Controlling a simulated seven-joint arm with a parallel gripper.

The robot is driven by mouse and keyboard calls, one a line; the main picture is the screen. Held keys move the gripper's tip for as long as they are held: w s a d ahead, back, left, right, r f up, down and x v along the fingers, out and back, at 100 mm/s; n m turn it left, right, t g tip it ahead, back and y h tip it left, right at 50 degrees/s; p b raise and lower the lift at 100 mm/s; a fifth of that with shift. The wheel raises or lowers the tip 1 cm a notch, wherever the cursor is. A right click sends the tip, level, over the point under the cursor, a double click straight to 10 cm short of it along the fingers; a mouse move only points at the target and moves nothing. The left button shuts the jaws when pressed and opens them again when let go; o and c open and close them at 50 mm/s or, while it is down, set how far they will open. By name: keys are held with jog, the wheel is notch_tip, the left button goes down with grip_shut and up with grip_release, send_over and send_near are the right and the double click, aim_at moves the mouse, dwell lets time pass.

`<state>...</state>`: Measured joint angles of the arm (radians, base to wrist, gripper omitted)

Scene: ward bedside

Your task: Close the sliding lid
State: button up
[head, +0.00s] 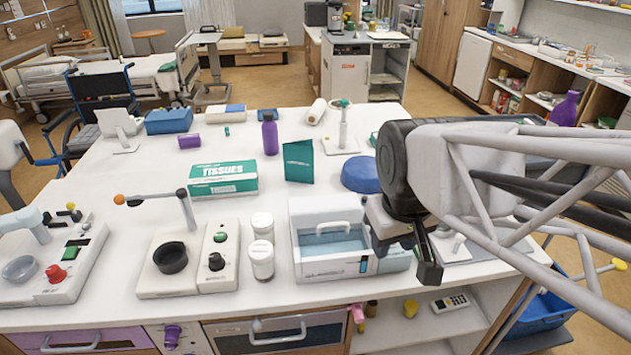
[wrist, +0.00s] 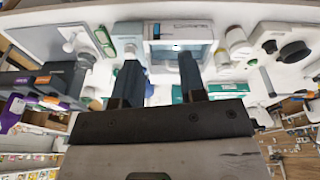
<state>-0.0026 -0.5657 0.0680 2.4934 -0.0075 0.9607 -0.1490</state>
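A white box (head: 307,268) with a pale blue inside stands near the front of the table in the head view. A white bar handle (head: 334,228) shows over its opening, and a small blue patch is on its front right. The box also shows at the top of the wrist view (wrist: 180,30). My gripper (head: 408,262) is over the box's right side and hides part of it. Its two fingers stand apart in the wrist view (wrist: 160,82), with nothing seen held between them.
Two white lidded jars (head: 262,258) stand close left of the box. A blue bowl (head: 361,175), a green booklet (head: 299,161) and a tissue box (head: 223,180) are behind it. Devices with a black cup (head: 170,258) and knob stand further left. The table's front edge is near.

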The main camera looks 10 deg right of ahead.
jog(key=w+a+f+n+g, duration=0.1)
jog(key=w+a+n+g, duration=0.1)
jog(key=w+n, duration=0.75)
jog(key=n+g, duration=0.2)
jog(key=n, duration=0.5)
send_over(333, 217)
jog(key=s+a, duration=0.1)
jog(key=s, duration=0.3)
jog(key=f, duration=0.5)
jog(key=shift+a+f, duration=0.1)
jog(key=shift+a, duration=0.1)
jog(key=shift+s+f, duration=0.25)
jog(key=shift+f, duration=1)
jog(key=shift+s+f, duration=0.3)
jog(key=shift+f, duration=1)
jog(key=shift+s+f, duration=0.25)
jog(key=shift+f, duration=1)
grip_shut()
